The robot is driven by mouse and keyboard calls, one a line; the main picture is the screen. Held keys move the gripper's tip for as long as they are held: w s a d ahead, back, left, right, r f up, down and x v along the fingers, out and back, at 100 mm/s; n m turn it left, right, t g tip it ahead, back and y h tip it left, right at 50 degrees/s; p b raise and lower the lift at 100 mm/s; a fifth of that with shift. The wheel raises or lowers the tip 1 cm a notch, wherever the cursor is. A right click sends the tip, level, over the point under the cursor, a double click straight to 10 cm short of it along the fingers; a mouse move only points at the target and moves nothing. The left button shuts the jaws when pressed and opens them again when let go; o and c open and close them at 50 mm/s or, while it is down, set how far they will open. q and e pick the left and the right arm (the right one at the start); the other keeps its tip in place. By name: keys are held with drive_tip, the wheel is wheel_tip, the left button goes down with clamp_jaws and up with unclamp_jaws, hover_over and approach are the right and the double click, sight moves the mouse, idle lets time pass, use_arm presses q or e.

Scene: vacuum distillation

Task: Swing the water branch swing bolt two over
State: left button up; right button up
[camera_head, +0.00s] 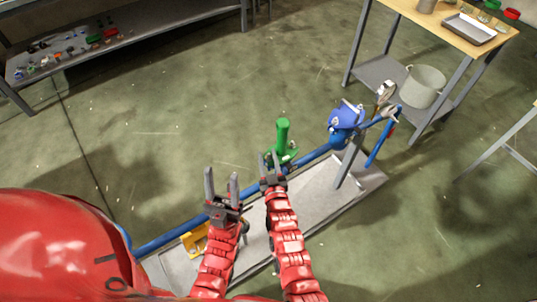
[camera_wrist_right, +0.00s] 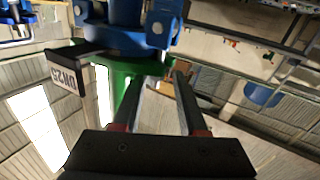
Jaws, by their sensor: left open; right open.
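In the head view, a blue pipe (camera_head: 172,236) runs over a grey base plate (camera_head: 304,209), with a green vertical branch (camera_head: 282,137) rising near its middle. My right gripper (camera_head: 270,162) is open beside the foot of the green branch. In the right wrist view, its open fingers (camera_wrist_right: 160,100) point at a green flange (camera_wrist_right: 126,72) below a blue flanged part (camera_wrist_right: 118,38). A tag reading DN25 (camera_wrist_right: 64,90) hangs at the left. My left gripper (camera_head: 221,184) is open and empty above the pipe, left of the right one. I cannot make out which swing bolt is number two.
A blue valve body (camera_head: 345,117) stands on the pipe to the right. A yellow part (camera_head: 195,240) sits near the left gripper. A wooden table (camera_head: 440,22) with a tray (camera_head: 469,30) and a bucket (camera_head: 424,86) is at upper right. Open floor lies behind the pipe.

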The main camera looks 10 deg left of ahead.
drive_tip(key=b+v, duration=0.2)
drive_tip(key=v, duration=1.4)
drive_tip(key=shift+s, duration=0.4)
drive_tip(key=shift+d, duration=0.15)
